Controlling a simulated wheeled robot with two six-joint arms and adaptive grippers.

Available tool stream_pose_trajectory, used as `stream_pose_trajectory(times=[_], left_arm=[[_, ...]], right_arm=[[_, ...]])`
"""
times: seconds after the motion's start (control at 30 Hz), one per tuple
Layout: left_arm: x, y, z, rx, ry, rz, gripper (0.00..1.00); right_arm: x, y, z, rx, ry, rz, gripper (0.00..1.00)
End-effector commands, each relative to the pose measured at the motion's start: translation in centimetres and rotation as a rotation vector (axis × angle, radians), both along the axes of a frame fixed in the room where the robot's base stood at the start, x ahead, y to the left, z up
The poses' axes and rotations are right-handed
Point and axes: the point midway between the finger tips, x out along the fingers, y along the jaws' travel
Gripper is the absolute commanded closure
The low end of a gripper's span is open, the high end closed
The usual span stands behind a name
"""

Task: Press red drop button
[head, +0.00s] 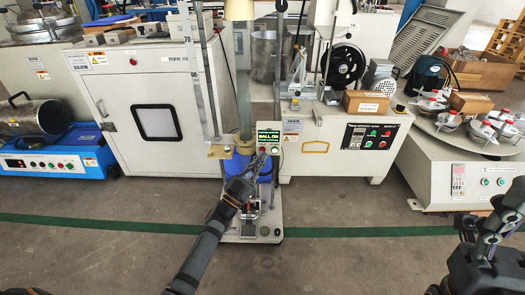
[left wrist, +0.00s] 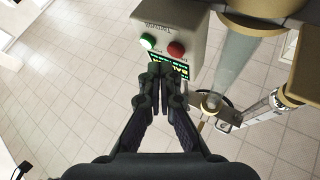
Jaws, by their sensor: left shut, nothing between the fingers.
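The control box (left wrist: 200,35) has a lit display reading "BALL ON" (head: 268,135) in the head view. Its red button (left wrist: 176,49) and lit green button (left wrist: 148,41) sit side by side in the left wrist view. The green button also shows in the head view (head: 275,150). My left gripper (left wrist: 160,71) is shut and empty. Its fingertips overlap the display's edge in the wrist view, close to the red button; contact cannot be told. In the head view the left gripper (head: 260,160) is just below the box. My right gripper (head: 490,232) is at the far right, away from it.
A clear vertical tube (head: 243,85) and ruler post (head: 198,75) stand left of the box. A machine with a button panel (head: 372,136) is on the right, a white cabinet (head: 150,110) on the left. The floor in front is clear, with a green line (head: 90,223).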

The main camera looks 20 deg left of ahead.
Motion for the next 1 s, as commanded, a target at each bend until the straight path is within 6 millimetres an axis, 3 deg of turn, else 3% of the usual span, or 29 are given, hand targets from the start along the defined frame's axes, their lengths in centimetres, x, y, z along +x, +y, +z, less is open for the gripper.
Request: stream_pose_trajectory(times=[1.0], left_arm=[[0.83, 0.24, 0.02, 0.000, 0.000, 0.000, 1.00]], right_arm=[[0.02, 0.02, 0.02, -0.001, 0.001, 0.000, 0.50]])
